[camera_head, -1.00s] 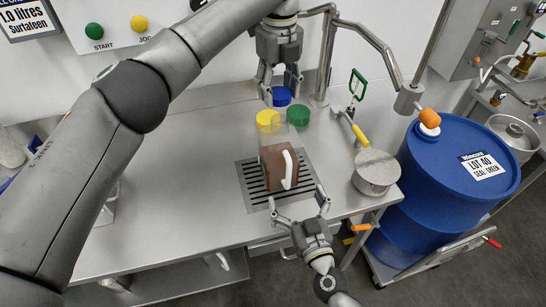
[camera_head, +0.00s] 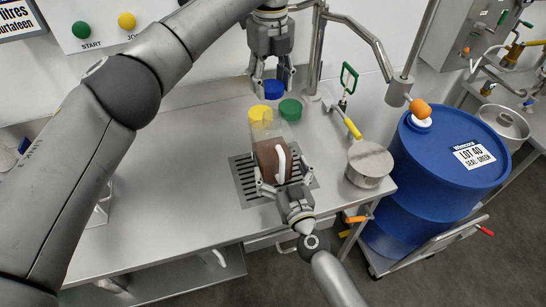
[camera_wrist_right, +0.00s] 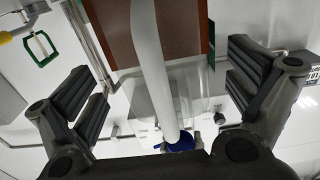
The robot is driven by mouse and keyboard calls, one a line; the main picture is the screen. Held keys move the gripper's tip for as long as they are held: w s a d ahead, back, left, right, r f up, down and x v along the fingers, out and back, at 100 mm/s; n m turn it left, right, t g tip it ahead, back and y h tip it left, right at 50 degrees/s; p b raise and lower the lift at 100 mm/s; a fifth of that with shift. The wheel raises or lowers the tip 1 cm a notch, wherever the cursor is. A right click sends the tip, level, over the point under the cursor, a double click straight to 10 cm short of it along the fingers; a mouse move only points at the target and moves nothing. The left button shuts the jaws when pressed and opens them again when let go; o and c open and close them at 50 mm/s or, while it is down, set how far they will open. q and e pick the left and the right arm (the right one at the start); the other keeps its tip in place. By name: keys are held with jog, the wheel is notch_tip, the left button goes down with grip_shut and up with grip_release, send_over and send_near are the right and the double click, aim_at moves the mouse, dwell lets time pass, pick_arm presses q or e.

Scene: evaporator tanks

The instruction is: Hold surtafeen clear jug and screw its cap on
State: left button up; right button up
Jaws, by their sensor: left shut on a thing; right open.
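The clear jug (camera_head: 267,154) stands on a slotted grate, brown liquid in its lower part and its white handle (camera_head: 281,162) facing me. It also shows in the right wrist view (camera_wrist_right: 185,35), handle in front. My left gripper (camera_head: 271,86) is shut on a blue cap (camera_head: 273,91), held in the picture above the jug and apart from it. The blue cap shows partly in the right wrist view (camera_wrist_right: 181,143). My right gripper (camera_head: 285,187) is open, its fingers either side of the jug's handle side. I cannot tell whether they touch the jug.
A yellow cap (camera_head: 259,112) and a green cap (camera_head: 290,109) sit behind the jug. A metal pot (camera_head: 368,165) and a yellow-handled valve (camera_head: 352,128) are to the right. A blue drum (camera_head: 440,190) stands past the table's right end. The left tabletop (camera_head: 165,205) is mostly clear.

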aim_at(278, 162)
jog(key=shift+x, duration=2.6)
jog(key=c, duration=1.2)
pick_arm(q)
jog(key=shift+f, duration=2.45)
pick_arm(e)
jog(key=shift+o, duration=0.2)
pick_arm(q)
jog(key=shift+f, duration=0.9)
jog(key=shift+f, duration=0.55)
